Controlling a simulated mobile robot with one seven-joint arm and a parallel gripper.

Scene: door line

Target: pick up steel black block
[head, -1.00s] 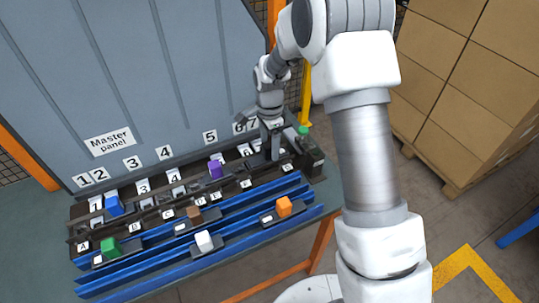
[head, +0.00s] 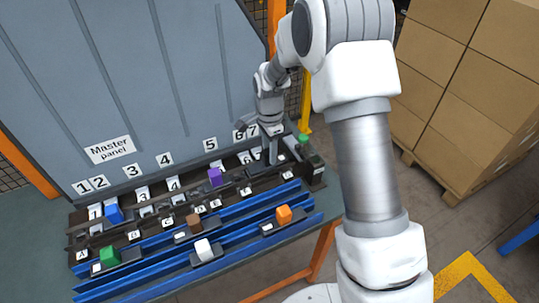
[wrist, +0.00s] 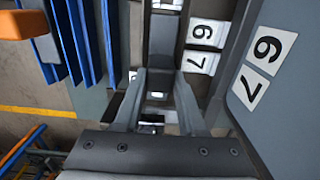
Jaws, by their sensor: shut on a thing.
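My gripper (head: 270,160) reaches down to the right end of the dark rack on the bench, near the labels 6 and 7. In the wrist view my gripper (wrist: 161,73) has its two grey fingers close together, shut on a dark piece (wrist: 161,61) that I take for the steel black block. Its outline is hard to tell from the dark rack, and the fingers hide most of it in the head view.
The Master panel wall (head: 150,100) rises behind. Stacked boxes (head: 470,90) stand right.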

